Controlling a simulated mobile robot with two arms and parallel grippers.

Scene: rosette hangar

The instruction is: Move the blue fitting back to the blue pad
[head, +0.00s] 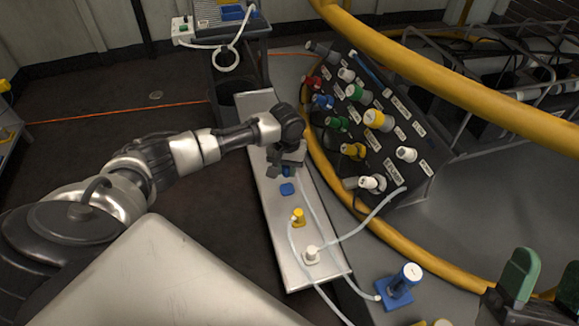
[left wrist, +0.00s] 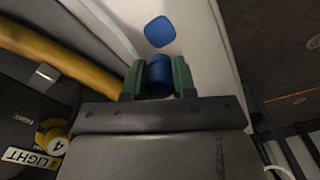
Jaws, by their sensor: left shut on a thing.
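My left gripper (head: 284,170) reaches over the pale bench from the left. In the left wrist view, its green fingers (left wrist: 160,78) are shut on the blue fitting (left wrist: 160,74). In the head view the fitting is mostly hidden by the gripper. The blue pad (head: 287,189) lies bare on the bench, just on the near side of the gripper. It also shows in the left wrist view (left wrist: 159,31), apart from the fitting and beyond the fingertips. My right gripper (head: 546,284) is at the lower right, its green fingers apart and empty.
The pale bench (head: 273,228) also holds a yellow fitting (head: 298,217) and a white fitting (head: 311,254) with hoses. A dark labelled panel (head: 340,138) with several coloured connectors stands to the right, behind a yellow rail (head: 352,229). A blue-based fitting (head: 399,285) stands near the lower right.

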